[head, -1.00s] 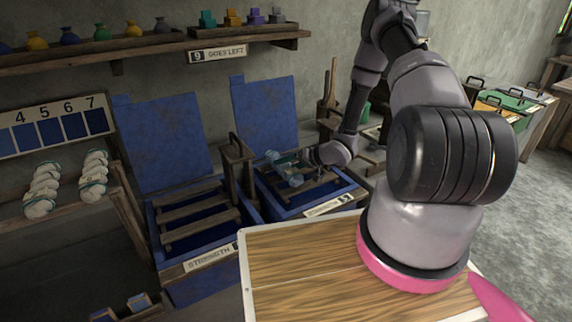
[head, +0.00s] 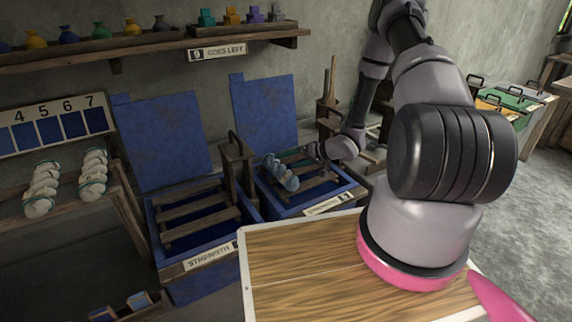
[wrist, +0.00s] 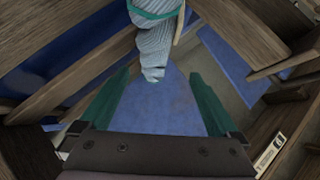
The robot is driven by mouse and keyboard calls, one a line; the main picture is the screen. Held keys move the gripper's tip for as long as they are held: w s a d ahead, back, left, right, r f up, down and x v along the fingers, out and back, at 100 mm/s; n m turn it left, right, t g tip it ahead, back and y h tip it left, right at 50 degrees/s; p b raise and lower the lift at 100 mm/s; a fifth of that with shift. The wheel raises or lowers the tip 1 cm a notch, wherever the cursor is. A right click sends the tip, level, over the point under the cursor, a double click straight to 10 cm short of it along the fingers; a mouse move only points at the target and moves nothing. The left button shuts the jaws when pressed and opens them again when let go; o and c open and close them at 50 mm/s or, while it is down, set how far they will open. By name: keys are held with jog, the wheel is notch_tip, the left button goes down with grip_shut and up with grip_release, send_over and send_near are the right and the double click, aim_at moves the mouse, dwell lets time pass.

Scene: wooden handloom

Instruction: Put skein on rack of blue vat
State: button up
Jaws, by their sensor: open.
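A twisted, pale grey-blue skein (head: 281,172) with a teal band lies across the wooden rack (head: 318,182) of the right-hand open blue vat (head: 272,203). In the wrist view the skein (wrist: 153,45) hangs into the picture at top centre, just beyond the fingertips. My gripper (wrist: 159,78) has its two green fingers spread, with nothing between them.
Another open blue vat (head: 160,255) with an empty slatted rack (head: 195,210) stands to the left, a wooden post (head: 235,170) between them. Several white skeins (head: 93,173) rest on the left shelf. A wooden board (head: 300,265) is in front. Lidded bins (head: 510,98) stand at right.

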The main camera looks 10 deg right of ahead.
jog(key=v, duration=0.9)
jog(key=shift+s+d+r, duration=0.15)
jog(key=shift+d, duration=0.05)
